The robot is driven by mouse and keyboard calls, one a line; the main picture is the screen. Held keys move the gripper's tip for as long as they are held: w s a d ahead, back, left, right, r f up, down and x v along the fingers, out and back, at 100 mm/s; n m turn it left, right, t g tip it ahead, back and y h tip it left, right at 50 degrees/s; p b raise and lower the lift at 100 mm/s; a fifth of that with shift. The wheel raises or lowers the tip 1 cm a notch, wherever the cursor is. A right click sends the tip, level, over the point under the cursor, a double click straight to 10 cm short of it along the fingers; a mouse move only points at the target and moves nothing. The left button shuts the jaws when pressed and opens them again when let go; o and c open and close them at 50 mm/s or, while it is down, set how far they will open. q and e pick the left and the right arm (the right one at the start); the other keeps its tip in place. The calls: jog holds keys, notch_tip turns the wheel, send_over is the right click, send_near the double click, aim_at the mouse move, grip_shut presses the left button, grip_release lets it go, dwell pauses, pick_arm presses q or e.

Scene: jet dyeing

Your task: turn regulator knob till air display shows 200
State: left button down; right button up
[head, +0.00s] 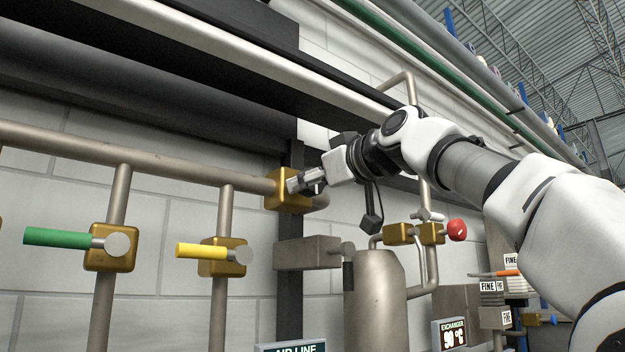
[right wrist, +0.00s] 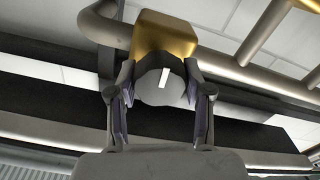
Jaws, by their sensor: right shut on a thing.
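The regulator knob (right wrist: 150,88) is a grey round knob with a white mark, on a brass block (head: 272,187) fixed to the upper pipe. My right gripper (head: 303,183) reaches it from the right and is shut on it. In the right wrist view the two fingers (right wrist: 160,100) stand on either side of the knob, and its white mark is slightly tilted. The air line display (head: 292,347) shows only its top edge at the bottom of the head view, so its reading is hidden. My left gripper is not in view.
A green-handled valve (head: 60,238) and a yellow-handled valve (head: 203,251) sit on pipes to the left. A metal tank (head: 376,300) and a red knob (head: 457,230) are below my right arm. An exchanger display (head: 453,335) reads 90 °C.

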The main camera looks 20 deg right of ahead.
jog(key=shift+r, duration=0.1)
jog(key=o, duration=0.9)
jog(key=shift+o, duration=1.3)
jog(key=shift+w, duration=0.15)
jog(key=shift+w+a, duration=0.15)
jog(key=shift+w, duration=0.05)
jog(key=shift+s, duration=0.2)
